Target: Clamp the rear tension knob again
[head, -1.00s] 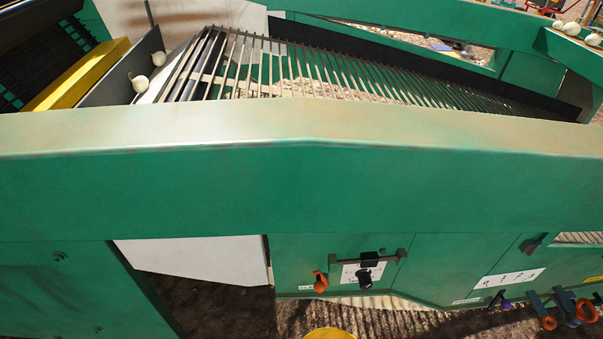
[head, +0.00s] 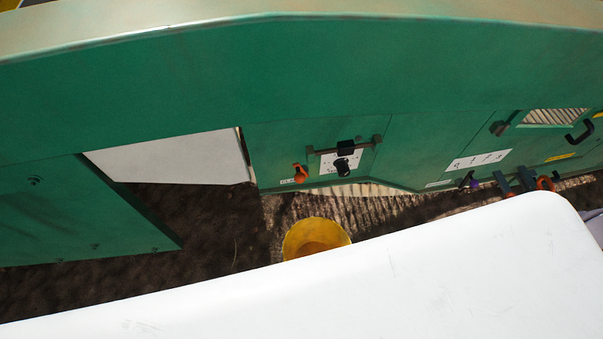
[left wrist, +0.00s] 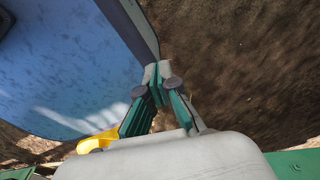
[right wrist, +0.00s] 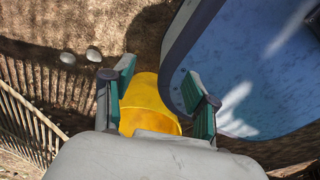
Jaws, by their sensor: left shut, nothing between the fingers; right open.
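In the head view, a black knob (head: 342,166) sits on a white marked plate on the green machine side (head: 300,80), with an orange handle (head: 300,173) to its left. I cannot tell which of these is the rear tension knob. My left gripper (left wrist: 157,72) is shut and empty over bare brown ground. My right gripper (right wrist: 158,78) is open and empty, with a yellow bucket (right wrist: 147,101) below and between its fingers.
The yellow bucket also shows in the head view (head: 317,237), on the ground before the machine. A large white surface (head: 330,290) fills the lower foreground. Two pale round objects (right wrist: 80,56) lie on the ground. Open ground (head: 215,225) lies left of the bucket.

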